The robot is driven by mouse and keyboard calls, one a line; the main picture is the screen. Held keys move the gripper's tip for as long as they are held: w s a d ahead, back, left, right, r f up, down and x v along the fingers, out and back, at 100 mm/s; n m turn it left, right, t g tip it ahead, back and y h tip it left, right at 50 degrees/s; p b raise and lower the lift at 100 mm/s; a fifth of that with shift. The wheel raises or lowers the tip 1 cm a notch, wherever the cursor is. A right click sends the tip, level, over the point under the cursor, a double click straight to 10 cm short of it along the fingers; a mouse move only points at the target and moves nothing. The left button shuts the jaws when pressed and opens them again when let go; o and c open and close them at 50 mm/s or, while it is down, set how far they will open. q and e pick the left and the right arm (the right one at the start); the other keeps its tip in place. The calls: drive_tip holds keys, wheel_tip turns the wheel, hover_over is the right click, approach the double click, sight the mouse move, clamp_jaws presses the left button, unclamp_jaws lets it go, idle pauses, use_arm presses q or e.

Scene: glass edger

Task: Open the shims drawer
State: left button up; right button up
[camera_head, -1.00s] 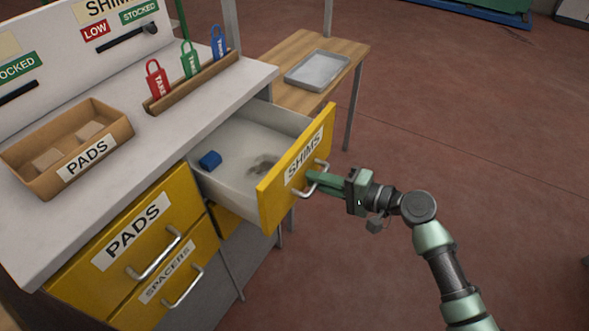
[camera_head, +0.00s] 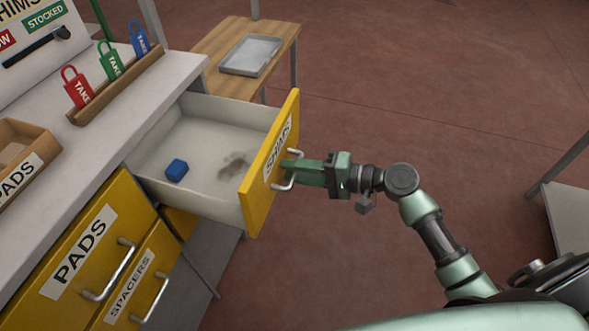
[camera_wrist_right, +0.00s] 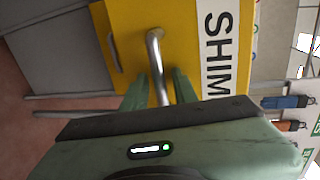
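The yellow-fronted shims drawer (camera_head: 262,190) stands pulled well out from the workbench, its pale interior showing. Its label (camera_wrist_right: 213,55) and metal handle also show in the right wrist view. My right gripper (camera_head: 292,170) is at the metal handle (camera_wrist_right: 157,60), with one finger on each side of the bar, and appears shut on it. A blue block (camera_head: 176,170) and a dark smudge (camera_head: 234,164) are on the drawer floor. My left gripper is in neither view.
The closed pads drawer (camera_head: 60,290) and spacers drawer (camera_head: 120,318) are at lower left. Red, green and blue tags stand in a wooden rack (camera_head: 117,87) on the bench. A side table (camera_head: 212,42) holds a grey tray (camera_head: 251,55). Open floor lies right of the drawer.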

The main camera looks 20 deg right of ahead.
drive_tip(key=shift+d, duration=0.1)
drive_tip(key=shift+s+d, duration=0.2)
drive_tip(key=shift+d, duration=0.05)
drive_tip(key=b+v, duration=0.1)
drive_tip(key=v, duration=0.6)
idle(0.4)
